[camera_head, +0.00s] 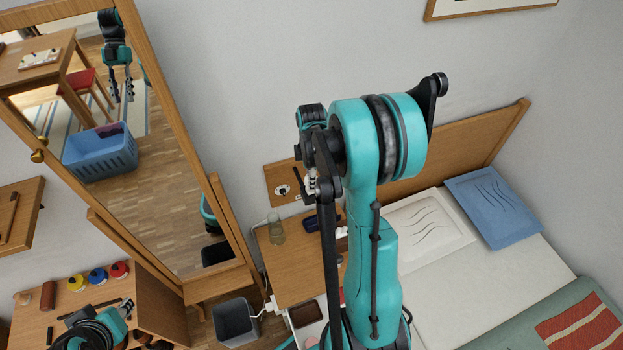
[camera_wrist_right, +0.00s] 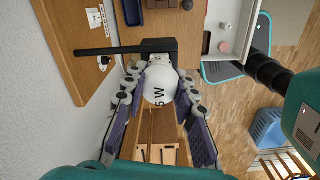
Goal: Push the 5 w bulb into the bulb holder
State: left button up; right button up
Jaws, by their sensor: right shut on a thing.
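The white bulb (camera_wrist_right: 157,86), marked "5 W", sits between the fingers of my right gripper (camera_wrist_right: 160,80) in the right wrist view. The gripper is shut on it. The bulb's base end points at the bulb holder (camera_wrist_right: 159,59), at the end of a black bracket. They look lined up and very close; whether the base is inside the holder I cannot tell. In the head view my right gripper (camera_head: 312,183) is small and mostly hidden behind my arm, beside the black bracket (camera_head: 298,184). Teal and black parts at lower left look like my left arm; its fingers are unclear.
The bracket stands out from a wooden wall board (camera_wrist_right: 103,60). A bedside table (camera_head: 290,265) with a glass (camera_head: 275,232) is below, beside the bed (camera_head: 450,285). A tall mirror (camera_head: 190,165) leans at left. A grey bin (camera_head: 236,322) stands on the floor.

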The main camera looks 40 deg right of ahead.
jog(key=shift+f+b, duration=0.4)
jog(key=shift+f, duration=0.1)
jog(key=o, duration=1.1)
jog(key=shift+c, duration=0.2)
jog(key=shift+r, duration=0.1)
notch_tip(320, 180, up, 12)
jog(key=s+a+f+m+t+b, duration=0.3)
jog(key=s+a+f+m+b, duration=0.2)
jog(key=a, duration=0.5)
jog(key=s+a+f+m+t+b, duration=0.4)
jog(key=s+a+f+m+b, duration=0.1)
jog(key=a+f+b, duration=0.4)
jog(key=a+m+b, duration=0.1)
jog(key=a+b, duration=0.1)
jog(key=b, duration=0.1)
jog(key=shift+s+f, duration=0.25)
jog(key=shift+f, duration=0.1)
